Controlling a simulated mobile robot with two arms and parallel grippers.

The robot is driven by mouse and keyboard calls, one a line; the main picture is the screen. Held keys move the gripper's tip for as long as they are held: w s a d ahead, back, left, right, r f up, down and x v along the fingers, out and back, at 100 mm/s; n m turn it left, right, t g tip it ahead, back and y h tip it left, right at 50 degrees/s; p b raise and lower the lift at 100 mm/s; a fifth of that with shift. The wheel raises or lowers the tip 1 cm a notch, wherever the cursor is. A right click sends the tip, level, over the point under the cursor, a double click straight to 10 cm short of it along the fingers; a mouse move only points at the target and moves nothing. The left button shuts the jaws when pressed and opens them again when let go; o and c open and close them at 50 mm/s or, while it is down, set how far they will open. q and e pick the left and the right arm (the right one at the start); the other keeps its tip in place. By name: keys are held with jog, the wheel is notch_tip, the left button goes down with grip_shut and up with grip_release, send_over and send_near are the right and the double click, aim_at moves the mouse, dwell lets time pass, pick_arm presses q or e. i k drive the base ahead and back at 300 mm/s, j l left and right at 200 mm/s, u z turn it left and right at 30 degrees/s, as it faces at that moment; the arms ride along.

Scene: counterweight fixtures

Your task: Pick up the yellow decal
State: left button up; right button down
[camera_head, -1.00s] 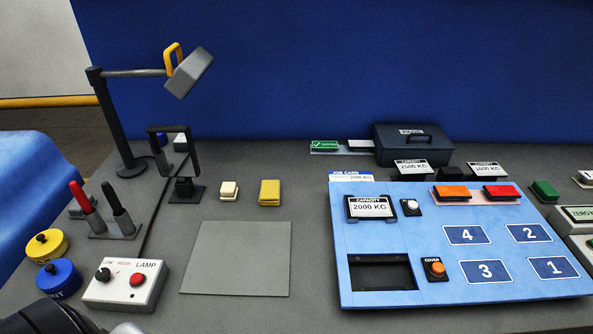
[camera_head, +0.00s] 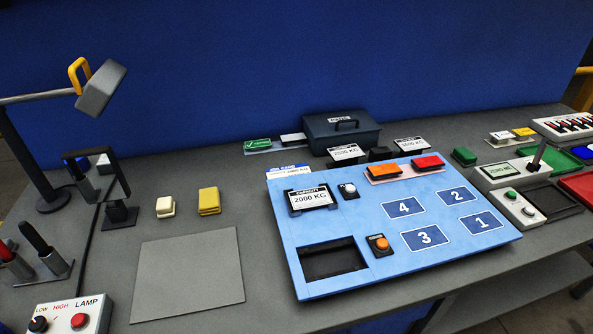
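A small flat yellow piece (camera_head: 523,132) lies on a pale holder at the right rear of the bench, beside a white piece (camera_head: 501,136). A thicker yellow block (camera_head: 209,201) rests on the grey bench left of the blue panel, next to a cream block (camera_head: 165,207). I cannot tell from the picture which yellow piece is the decal. Neither of my grippers is in view.
The blue panel (camera_head: 360,262) with numbered fields fills the middle. A grey mat (camera_head: 188,275) lies left of it. A dark case (camera_head: 341,133) stands behind. A lamp (camera_head: 101,88) overhangs the left. Trays and a control box (camera_head: 524,209) stand at right.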

aim_at(524, 132)
jog(key=i+j, duration=0.15)
jog(key=i, duration=0.2)
jog(key=k+l, duration=0.15)
jog(key=l, duration=0.25)
jog(key=k+l+u, duration=0.15)
jog(key=l, duration=0.25)
jog(key=l+u, duration=0.15)
jog(key=l, duration=0.3)
jog(key=k+l+u, duration=0.15)
jog(key=l, duration=0.3)
jog(key=k+l+u, duration=0.15)
jog(key=l, duration=0.3)
jog(key=k+l+u, duration=0.15)
jog(key=l, duration=0.3)
jog(key=k+l+u, duration=0.15)
jog(key=l, duration=0.3)
jog(key=k+l+u, duration=0.15)
jog(key=l, duration=0.25)
jog(key=k+l+u, duration=0.15)
jog(key=l, duration=0.25)
